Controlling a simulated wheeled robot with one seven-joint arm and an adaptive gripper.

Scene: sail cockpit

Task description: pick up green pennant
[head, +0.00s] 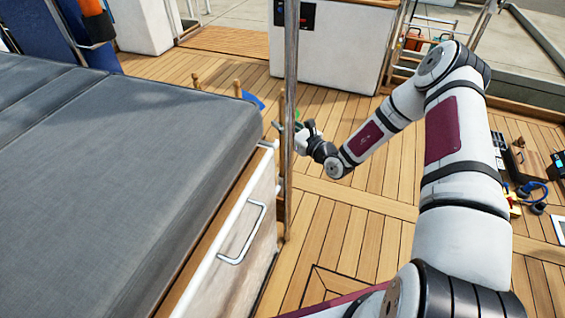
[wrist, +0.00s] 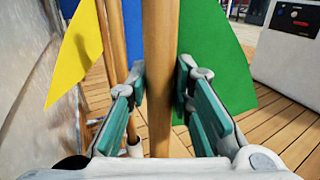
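The green pennant (wrist: 222,62) hangs to the right of an upright wooden stick (wrist: 161,75) in the wrist view and appears to be fixed to it. My gripper (wrist: 160,112) is open, with its teal pads on either side of this stick. The right finger overlaps the lower part of the green cloth. In the head view my gripper (head: 290,130) is partly hidden behind a metal post, and I cannot clearly make out the green pennant there.
A blue pennant (wrist: 122,28) and a yellow pennant (wrist: 77,55) stand close on the left in the wrist view. In the head view the metal post (head: 290,70) and the grey cushioned bench (head: 120,170) stand beside my gripper. Wooden deck (head: 345,225) lies open nearer.

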